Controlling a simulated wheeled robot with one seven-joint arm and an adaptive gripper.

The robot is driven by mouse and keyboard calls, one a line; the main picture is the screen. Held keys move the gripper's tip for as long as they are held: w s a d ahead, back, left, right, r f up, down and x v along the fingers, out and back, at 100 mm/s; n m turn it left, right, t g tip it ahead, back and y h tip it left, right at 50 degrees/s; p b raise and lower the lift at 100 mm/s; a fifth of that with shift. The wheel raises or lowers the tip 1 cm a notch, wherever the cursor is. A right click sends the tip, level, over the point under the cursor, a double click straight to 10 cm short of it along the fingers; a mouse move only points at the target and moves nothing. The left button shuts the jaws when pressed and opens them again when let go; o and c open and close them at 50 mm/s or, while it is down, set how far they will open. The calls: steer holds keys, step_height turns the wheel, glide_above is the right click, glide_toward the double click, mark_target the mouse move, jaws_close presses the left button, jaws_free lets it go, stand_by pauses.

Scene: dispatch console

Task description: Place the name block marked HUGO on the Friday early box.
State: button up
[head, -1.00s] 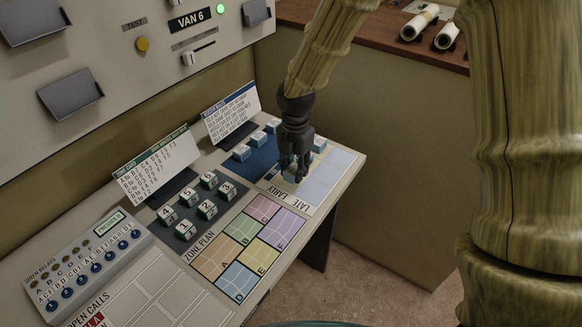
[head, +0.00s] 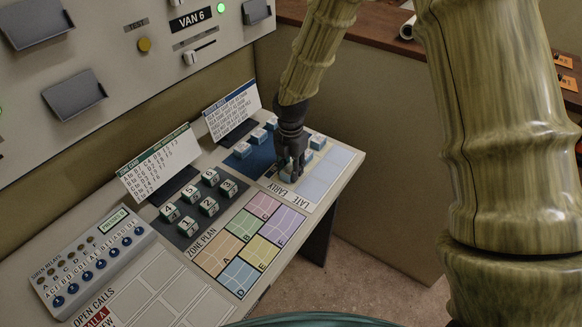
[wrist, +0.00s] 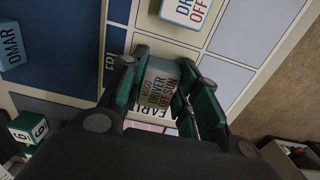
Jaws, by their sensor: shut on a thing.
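The HUGO block (wrist: 160,85), grey-blue with dark lettering reading DRIVER and OFF SUN, is between the fingers of my gripper (wrist: 158,80) in the wrist view. My gripper (head: 291,168) is shut on it, low over the early column of the roster in the head view. The block lies beside the FRI label (wrist: 110,63) and near the EARLY heading, over the Friday early box, which the block and fingers largely hide. I cannot tell whether its underside touches the board.
Another block (wrist: 190,10) sits on the roster beyond the held one; it also shows in the head view (head: 318,142). Name blocks, including OMAR (wrist: 10,48), stand on the blue mat to the left. The late column (wrist: 225,75) is clear where visible. Numbered blocks (head: 208,207) stand nearby.

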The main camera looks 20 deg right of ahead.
mark_target(290, 168)
steer(key=shift+f, duration=0.1)
steer(key=o, duration=0.9)
step_height(290, 168, up, 12)
steer(key=shift+r+b, duration=0.1)
steer(key=shift+b, duration=1)
